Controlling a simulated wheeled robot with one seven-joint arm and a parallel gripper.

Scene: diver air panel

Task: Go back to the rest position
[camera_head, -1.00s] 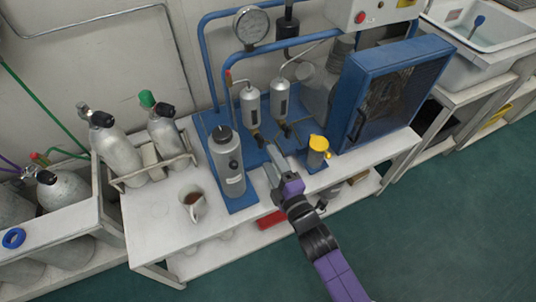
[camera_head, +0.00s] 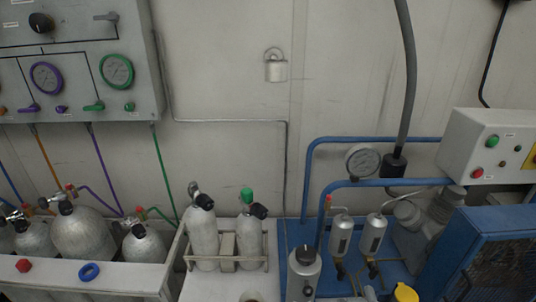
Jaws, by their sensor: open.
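Only a small grey piece that looks like the tip of my gripper (camera_head: 369,294) shows at the bottom edge, below the two small silver cylinders (camera_head: 372,236). The rest of my gripper and arm is below the picture. I see nothing held at the tip. The grey canister with a black cap (camera_head: 303,268) stands to its left, and a yellow cap (camera_head: 404,293) is to its right.
Two gas bottles (camera_head: 203,235) stand in a rack on the bench, left of the blue compressor frame (camera_head: 496,252). A mug rim (camera_head: 251,297) shows at the bottom edge. A gauge panel (camera_head: 80,65) hangs upper left. The wall between is mostly clear.

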